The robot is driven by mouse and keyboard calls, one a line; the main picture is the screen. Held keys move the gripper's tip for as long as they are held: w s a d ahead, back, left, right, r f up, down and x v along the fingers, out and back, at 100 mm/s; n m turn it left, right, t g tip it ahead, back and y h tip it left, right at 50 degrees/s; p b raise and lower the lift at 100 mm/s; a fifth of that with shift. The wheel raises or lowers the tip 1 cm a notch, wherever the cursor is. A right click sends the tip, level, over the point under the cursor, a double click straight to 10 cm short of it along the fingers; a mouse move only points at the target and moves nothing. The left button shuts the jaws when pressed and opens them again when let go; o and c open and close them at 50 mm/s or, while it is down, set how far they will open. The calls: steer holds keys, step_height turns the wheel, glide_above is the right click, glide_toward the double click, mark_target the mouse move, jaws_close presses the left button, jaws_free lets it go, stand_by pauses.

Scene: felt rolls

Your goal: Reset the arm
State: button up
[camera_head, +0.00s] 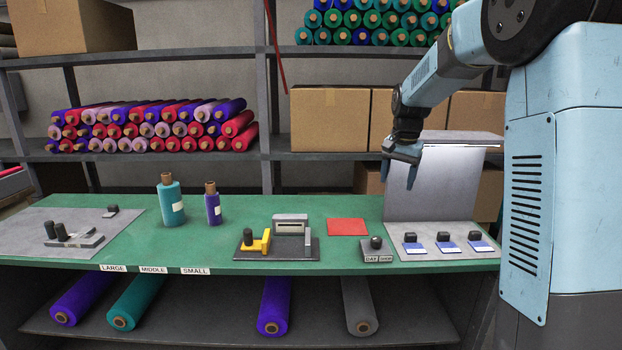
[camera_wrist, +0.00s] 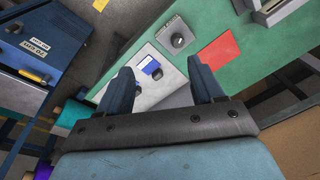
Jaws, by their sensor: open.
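My gripper (camera_head: 401,172) hangs with its fingers pointing down, above the right part of the green bench (camera_head: 350,206), in front of the upright grey panel (camera_head: 440,180). In the wrist view my gripper (camera_wrist: 163,88) shows two dark fingers spread apart with nothing between them. Beyond the fingers lies the grey panel with black knobs and blue labels (camera_wrist: 150,68). My arm comes in from the upper right in the head view.
A yellow-and-grey device (camera_head: 290,228), a red square (camera_head: 347,227) and a knob box (camera_head: 376,250) lie nearer the middle. Shelves behind hold felt rolls (camera_head: 150,130) and cardboard boxes (camera_head: 330,118).

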steer(key=s+r+n+t, duration=0.1)
steer(key=s+r+n, duration=0.15)
steer(key=s, duration=1.05)
steer(key=s+r+n+t, duration=0.2)
steer(key=s+r, duration=0.2)
steer(key=s, duration=0.9)
steer(key=s+f+n+t, duration=0.1)
steer(key=s+f+n, duration=0.1)
steer(key=s, duration=0.8)
steer(key=shift+a+f, duration=0.2)
steer(key=shift+f, duration=0.5)
